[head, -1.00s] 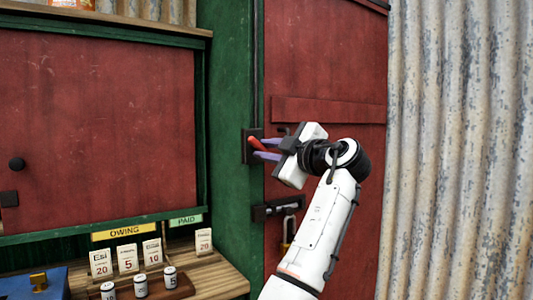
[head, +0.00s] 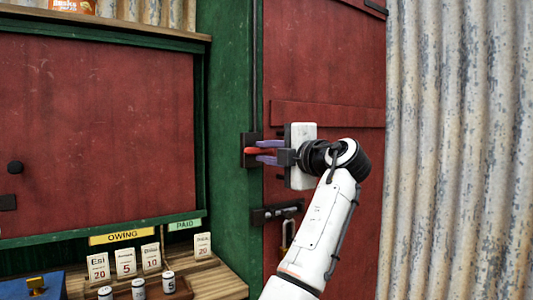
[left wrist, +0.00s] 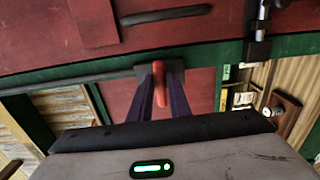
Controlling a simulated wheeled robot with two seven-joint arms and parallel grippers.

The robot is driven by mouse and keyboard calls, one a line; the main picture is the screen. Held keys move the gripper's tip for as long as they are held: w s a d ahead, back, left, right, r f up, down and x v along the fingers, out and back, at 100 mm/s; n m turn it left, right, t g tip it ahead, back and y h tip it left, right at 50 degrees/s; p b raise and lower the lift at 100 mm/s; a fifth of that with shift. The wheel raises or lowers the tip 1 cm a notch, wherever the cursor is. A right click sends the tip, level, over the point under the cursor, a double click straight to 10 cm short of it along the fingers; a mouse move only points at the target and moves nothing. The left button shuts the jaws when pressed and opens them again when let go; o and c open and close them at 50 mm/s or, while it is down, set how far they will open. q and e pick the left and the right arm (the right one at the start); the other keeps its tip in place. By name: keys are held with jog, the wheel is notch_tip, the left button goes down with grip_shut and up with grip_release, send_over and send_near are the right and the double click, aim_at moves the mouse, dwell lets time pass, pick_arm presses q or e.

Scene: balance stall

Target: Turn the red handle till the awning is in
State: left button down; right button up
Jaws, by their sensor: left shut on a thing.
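The red handle (head: 257,151) sticks out from a dark box (head: 247,158) on the green post. My left gripper (head: 267,152) is shut on the red handle, with one purple finger above it and one below in the head view. In the left wrist view the red handle (left wrist: 159,84) lies between the two purple fingers, in front of the dark box. The awning is not clearly in view. My right gripper is not in view.
A red door with a bolt (head: 275,212) and a padlock (head: 287,233) is behind my arm. Corrugated metal (head: 450,150) stands at the right. A wooden counter (head: 215,280) at lower left bears cards and small cylinders, below a red shutter (head: 100,130).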

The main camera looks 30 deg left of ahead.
pick_arm(q)
jog(key=shift+f, duration=0.1)
dwell(0.3)
jog(key=c, duration=1.7)
grip_release()
jog(key=b+v, duration=0.1)
jog(key=v, duration=0.9)
jog(key=shift+d, duration=0.2)
